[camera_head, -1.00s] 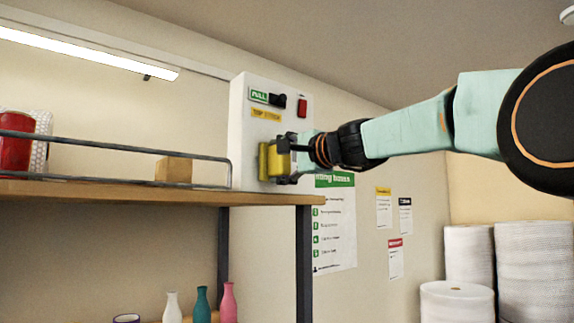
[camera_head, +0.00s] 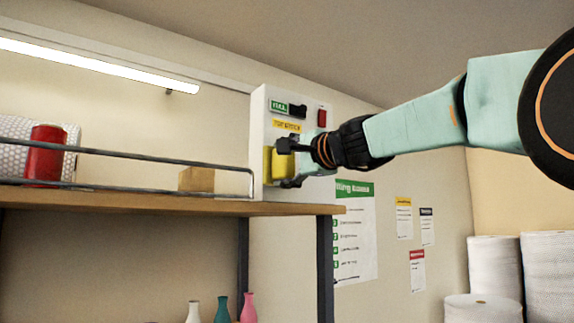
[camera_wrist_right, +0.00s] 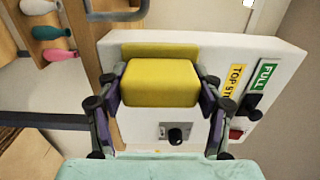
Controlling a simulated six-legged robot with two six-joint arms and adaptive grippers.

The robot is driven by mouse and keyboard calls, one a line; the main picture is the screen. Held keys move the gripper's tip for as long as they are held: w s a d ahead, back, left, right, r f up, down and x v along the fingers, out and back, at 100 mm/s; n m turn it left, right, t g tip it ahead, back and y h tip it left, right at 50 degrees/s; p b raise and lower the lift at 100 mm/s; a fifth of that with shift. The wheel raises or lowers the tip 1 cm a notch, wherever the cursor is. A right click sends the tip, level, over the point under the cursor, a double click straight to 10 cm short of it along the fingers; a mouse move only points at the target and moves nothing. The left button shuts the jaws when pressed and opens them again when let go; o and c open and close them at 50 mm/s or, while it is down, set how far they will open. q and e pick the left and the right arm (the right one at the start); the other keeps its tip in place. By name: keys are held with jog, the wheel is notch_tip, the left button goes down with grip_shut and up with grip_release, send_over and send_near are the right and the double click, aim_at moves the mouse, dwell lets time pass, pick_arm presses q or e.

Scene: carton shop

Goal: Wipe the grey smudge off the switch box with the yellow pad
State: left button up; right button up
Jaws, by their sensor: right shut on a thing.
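The white switch box (camera_head: 262,130) is mounted on the wall at the right end of the shelf. It carries a green label, a yellow label, a black switch and a red switch. My right gripper (camera_head: 283,165) is shut on the yellow pad (camera_head: 268,163) at the lower part of the box's front. In the right wrist view the pad (camera_wrist_right: 160,83) sits between both fingers of the gripper (camera_wrist_right: 160,90), against or very close to the box face (camera_wrist_right: 215,52). A black knob (camera_wrist_right: 177,136) shows beside it. I see no grey smudge; the pad and gripper hide part of the face. My left gripper is not in view.
A wooden shelf (camera_head: 150,203) with a metal rail (camera_head: 120,152) runs left of the box. A red can (camera_head: 45,155) and a small wooden block (camera_head: 197,180) stand on it. Several bottles (camera_head: 222,310) are below. White rolls (camera_head: 497,265) stand at the right.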

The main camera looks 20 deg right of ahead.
jog(key=w+d, duration=0.1)
jog(key=d, duration=0.1)
jog(key=d+p, duration=0.1)
jog(key=d, duration=0.2)
jog(key=w+d, duration=0.1)
jog(key=d, duration=0.1)
jog(key=shift+w+d+f+p, duration=0.1)
jog(key=shift+w+d+p, duration=0.05)
jog(key=shift+w+p, duration=0.2)
jog(key=a, duration=0.1)
jog(key=s+a+b, duration=0.1)
jog(key=a, duration=0.1)
jog(key=a+b, duration=0.1)
jog(key=a, duration=0.1)
jog(key=shift+s, duration=0.4)
jog(key=shift+s+a+b, duration=0.2)
jog(key=shift+a, duration=0.3)
jog(key=shift+s+a+b, duration=0.15)
jog(key=shift+a+b, duration=0.05)
jog(key=shift+a, duration=0.25)
jog(key=shift+s+a, duration=0.1)
jog(key=shift+a, duration=0.15)
dwell(0.4)
jog(key=shift+s, duration=0.1)
